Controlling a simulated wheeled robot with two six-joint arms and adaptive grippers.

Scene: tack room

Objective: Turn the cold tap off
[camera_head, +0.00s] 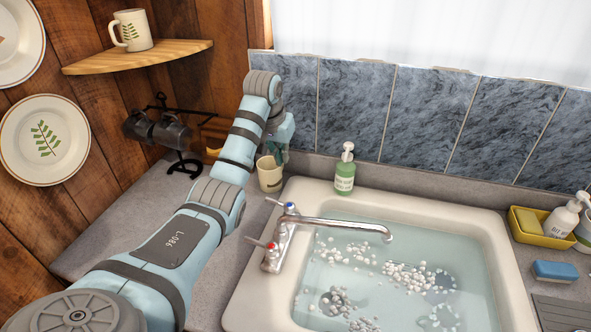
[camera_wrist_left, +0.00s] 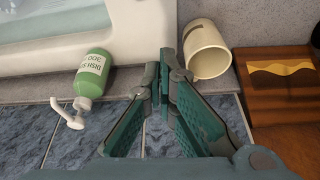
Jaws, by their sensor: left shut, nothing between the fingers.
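The blue-marked cold tap handle (camera_head: 289,207) is at the back end of the chrome faucet on the sink's left rim. The red-marked handle (camera_head: 270,247) is at its front end. The spout (camera_head: 350,227) reaches right over the sink (camera_head: 390,275); I cannot make out a stream below it. My left gripper (camera_head: 281,157) is behind the faucet, apart from it, above the counter by the wall. In the left wrist view its fingers (camera_wrist_left: 160,75) are shut and empty, between a cream cup and a green soap bottle. The faucet is outside that view. My right gripper is not in view.
The cream cup (camera_head: 270,174) stands close to my left gripper. The green soap bottle (camera_head: 345,169) stands on the back rim. A mug rack (camera_head: 170,135) is at the left, below a wooden shelf (camera_head: 140,55). A yellow caddy (camera_head: 540,228) and blue sponge (camera_head: 555,271) are right.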

